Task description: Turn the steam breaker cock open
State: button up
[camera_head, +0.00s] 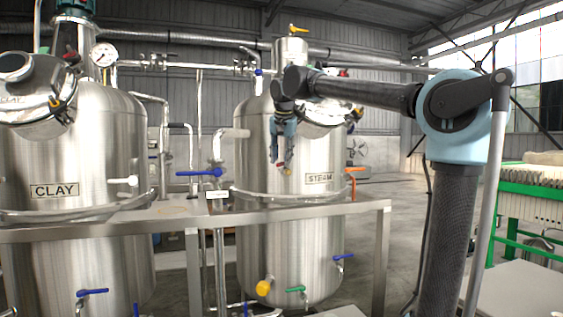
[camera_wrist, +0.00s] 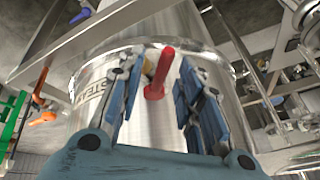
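The steam tank (camera_head: 262,225), a steel vessel with a STEAM plate (camera_head: 319,179), stands in the middle of the head view. Its breaker cock has a red handle (camera_wrist: 157,76) that shows at the centre of the wrist view, with a brassy part behind it. In the head view only a small red spot (camera_head: 281,164) shows below my gripper (camera_head: 281,154). In the wrist view my gripper (camera_wrist: 158,92) is open, with one blue-padded finger on each side of the red handle. Gaps show between handle and pads, so I see no grip.
A clay tank (camera_head: 90,140) stands to the left. A steel frame (camera_head: 160,222) runs in front of both tanks. A blue valve handle (camera_head: 200,173), an orange handle (camera_head: 351,184), and yellow (camera_head: 263,288) and green (camera_head: 295,290) handles sit around the steam tank.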

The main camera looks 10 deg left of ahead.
jog(key=s+d, duration=0.3)
jog(key=s, duration=0.7)
jog(key=shift+s, duration=0.4)
